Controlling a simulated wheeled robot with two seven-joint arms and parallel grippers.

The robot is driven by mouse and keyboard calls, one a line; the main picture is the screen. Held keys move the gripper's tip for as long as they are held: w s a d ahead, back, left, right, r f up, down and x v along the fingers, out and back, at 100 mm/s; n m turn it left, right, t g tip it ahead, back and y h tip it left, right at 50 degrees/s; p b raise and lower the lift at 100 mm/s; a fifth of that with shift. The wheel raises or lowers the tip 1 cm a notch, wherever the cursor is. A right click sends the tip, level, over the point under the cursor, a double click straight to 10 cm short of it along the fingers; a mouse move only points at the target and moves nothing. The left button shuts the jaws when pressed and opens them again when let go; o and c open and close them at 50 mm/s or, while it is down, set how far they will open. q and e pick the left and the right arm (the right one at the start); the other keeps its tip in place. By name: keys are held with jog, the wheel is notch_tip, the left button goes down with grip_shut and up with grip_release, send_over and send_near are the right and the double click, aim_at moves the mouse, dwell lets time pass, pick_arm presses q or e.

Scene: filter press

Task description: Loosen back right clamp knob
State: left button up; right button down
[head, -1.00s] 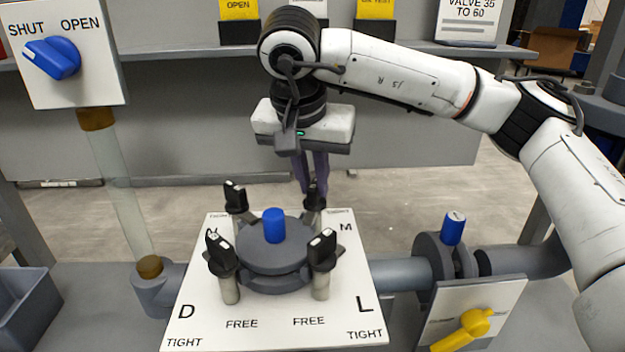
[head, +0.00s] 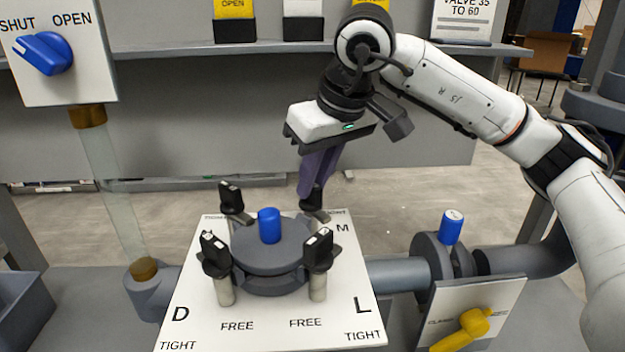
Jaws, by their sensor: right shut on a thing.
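The back right clamp knob (head: 315,203) is black and stands at the back right of the round grey filter lid (head: 270,246), near the letter M. My right gripper (head: 309,190) reaches down to it from above, tilted, with its purple fingers shut on the knob's top and partly hiding it. Three other black clamp knobs stand around the lid: back left (head: 231,196), front left (head: 216,250) and front right (head: 319,247). A blue cap (head: 269,225) sits on the lid's middle. My left gripper is out of view.
The white plate (head: 270,335) under the clamps bears TIGHT and FREE labels. A blue-handled valve (head: 452,228) and a yellow lever (head: 462,330) stand to the right. A blue SHUT/OPEN switch (head: 43,54) is at upper left. A grey shelf (head: 180,49) runs behind.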

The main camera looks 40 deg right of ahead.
jog(key=shift+n+y, duration=0.5)
jog(key=shift+n, duration=0.7)
jog(key=c, duration=1.7)
grip_release()
jog(key=shift+r, duration=0.1)
jog(key=v, duration=1)
jog(key=shift+d+r, duration=0.1)
jog(key=shift+d, duration=0.05)
